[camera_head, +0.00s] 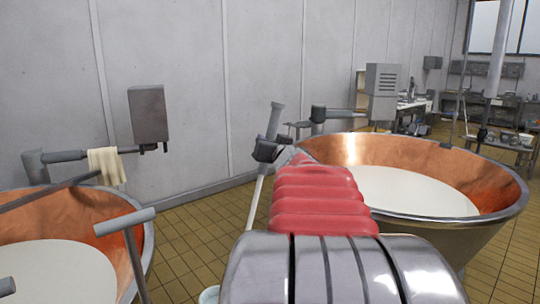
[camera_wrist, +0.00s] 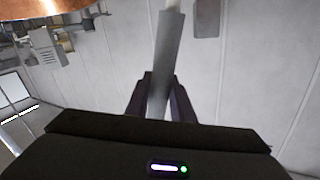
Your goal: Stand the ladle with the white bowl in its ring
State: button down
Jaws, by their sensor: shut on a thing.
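My gripper (camera_head: 268,148) is shut on the ladle, around the grey grip near the top of its long pole. The ladle's white shaft (camera_head: 256,202) runs down from the jaws, tilted a little, and goes out of sight behind my arm. In the wrist view the grey grip of the ladle (camera_wrist: 165,65) stands between the two dark fingers (camera_wrist: 163,103). A pale rounded edge (camera_head: 208,295) shows at the bottom of the head view; I cannot tell if it is the ladle's bowl. I cannot make out the ring in either view.
A copper vat (camera_head: 145,238) of white liquid stands at left, with a T-shaped handle (camera_head: 125,222) before it and a cloth (camera_head: 106,166) on a bar above. Another copper vat (camera_head: 490,190) stands at right. Tiled floor (camera_head: 195,225) lies clear between them.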

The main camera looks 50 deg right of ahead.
jog(key=shift+w+a+r, duration=0.1)
jog(key=shift+a+r, duration=0.05)
jog(key=shift+r, duration=0.25)
